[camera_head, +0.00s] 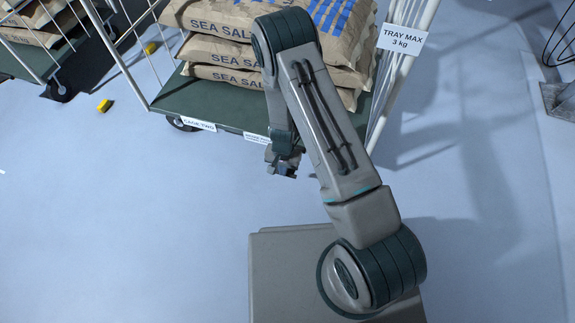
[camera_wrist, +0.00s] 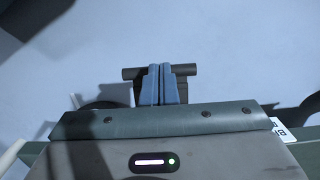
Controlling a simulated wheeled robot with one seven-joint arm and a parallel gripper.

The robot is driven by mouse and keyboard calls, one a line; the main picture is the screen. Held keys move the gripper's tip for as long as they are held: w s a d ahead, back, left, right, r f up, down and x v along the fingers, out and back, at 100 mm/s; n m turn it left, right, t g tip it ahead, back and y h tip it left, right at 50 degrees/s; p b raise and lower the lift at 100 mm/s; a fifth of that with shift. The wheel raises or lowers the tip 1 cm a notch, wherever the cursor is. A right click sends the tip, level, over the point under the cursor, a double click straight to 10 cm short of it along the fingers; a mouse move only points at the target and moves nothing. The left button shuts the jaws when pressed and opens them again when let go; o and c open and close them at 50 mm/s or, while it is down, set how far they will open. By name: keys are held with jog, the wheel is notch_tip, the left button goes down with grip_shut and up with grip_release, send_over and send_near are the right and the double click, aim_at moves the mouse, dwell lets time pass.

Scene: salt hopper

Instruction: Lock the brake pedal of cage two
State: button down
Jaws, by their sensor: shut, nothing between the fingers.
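Cage two (camera_head: 225,108) has a dark green deck with a "CAGE TWO" label on its front edge. My gripper (camera_head: 283,170) is low at that front edge, right of the label. In the wrist view my gripper's blue fingers (camera_wrist: 160,84) are shut together with nothing between them. A dark pedal with a crossbar (camera_wrist: 131,73) lies under and beyond the fingertips, showing on both sides of them; it seems to be the brake pedal. I cannot tell whether the fingers touch it, or whether it is up or down.
Stacked sea salt sacks (camera_head: 215,52) load the deck. A second small label (camera_head: 256,138) is partly hidden by my arm. A "TRAY MAX 3 kg" sign (camera_head: 402,39) hangs at the right. A yellow block (camera_head: 104,106) lies on the floor near another cage. The front floor is clear.

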jog(key=shift+d+f, duration=0.15)
jog(key=shift+f, duration=0.15)
dwell(0.4)
jog(key=shift+r, duration=0.1)
jog(key=r+p, duration=0.1)
jog(key=r, duration=0.1)
jog(key=w+r+p, duration=0.1)
jog(key=r+p, duration=0.1)
jog(key=shift+w+d+r, duration=0.1)
jog(key=shift+d+r, duration=0.1)
jog(key=shift+r, duration=0.05)
jog(key=s+a+r+p, duration=0.1)
jog(key=s+r+p, duration=0.2)
jog(key=r, duration=0.5)
jog(key=shift+s+a+r+p, duration=0.15)
jog(key=shift+s+a+p, duration=0.2)
jog(key=shift+s, duration=0.25)
